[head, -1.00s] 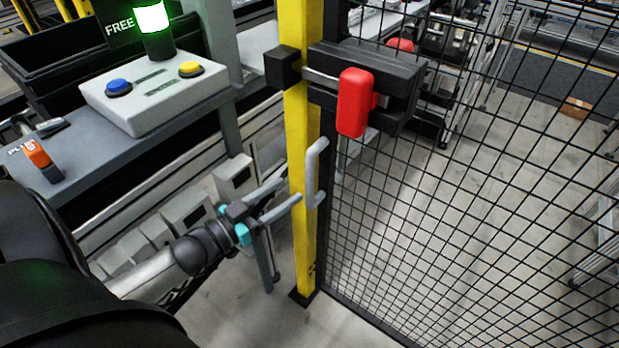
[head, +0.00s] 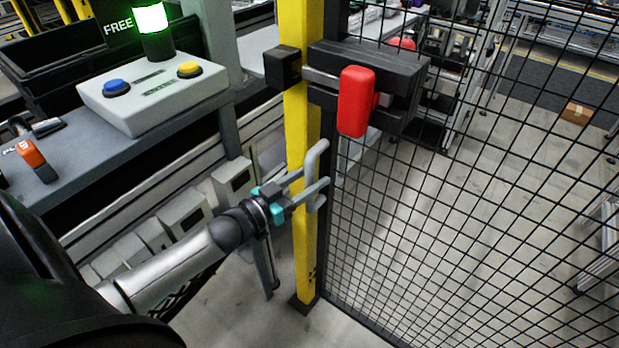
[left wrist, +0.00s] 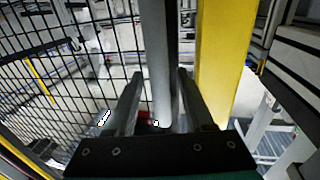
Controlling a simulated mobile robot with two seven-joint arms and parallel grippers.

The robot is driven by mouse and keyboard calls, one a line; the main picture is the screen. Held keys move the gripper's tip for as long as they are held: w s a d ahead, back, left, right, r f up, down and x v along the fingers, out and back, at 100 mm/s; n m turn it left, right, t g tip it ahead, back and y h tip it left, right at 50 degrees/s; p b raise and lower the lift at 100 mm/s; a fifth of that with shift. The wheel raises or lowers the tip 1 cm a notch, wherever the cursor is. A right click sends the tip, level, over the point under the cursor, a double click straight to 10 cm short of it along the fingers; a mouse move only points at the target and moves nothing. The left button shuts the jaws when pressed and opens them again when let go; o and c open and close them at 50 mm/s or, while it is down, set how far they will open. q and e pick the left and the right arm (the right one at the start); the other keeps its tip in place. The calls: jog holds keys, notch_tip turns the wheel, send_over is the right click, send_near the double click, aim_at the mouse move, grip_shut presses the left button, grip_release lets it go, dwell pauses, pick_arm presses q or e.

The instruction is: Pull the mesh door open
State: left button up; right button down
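The mesh door (head: 450,190) is a black wire grid in a dark frame, standing beside the yellow post (head: 302,240) with no clear gap. Its grey bar handle (head: 318,155) stands upright at the door's edge. A black latch with a red grip (head: 355,102) sits above it, and a metal bar spans from the latch towards a black block on the post. My left gripper (head: 315,178) is open with its fingers on either side of the handle. In the left wrist view, the handle (left wrist: 161,60) runs between the fingers with gaps at both sides. My right gripper is out of view.
A grey bench (head: 85,185) at left carries a control box (head: 150,100) with blue and yellow buttons and a lit green "FREE" lamp (head: 151,18). An orange-handled item (head: 31,155) lies on it. Open floor (head: 420,250) shows behind the mesh.

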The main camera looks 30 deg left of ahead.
pick_arm(q)
grip_shut()
dwell(1.2)
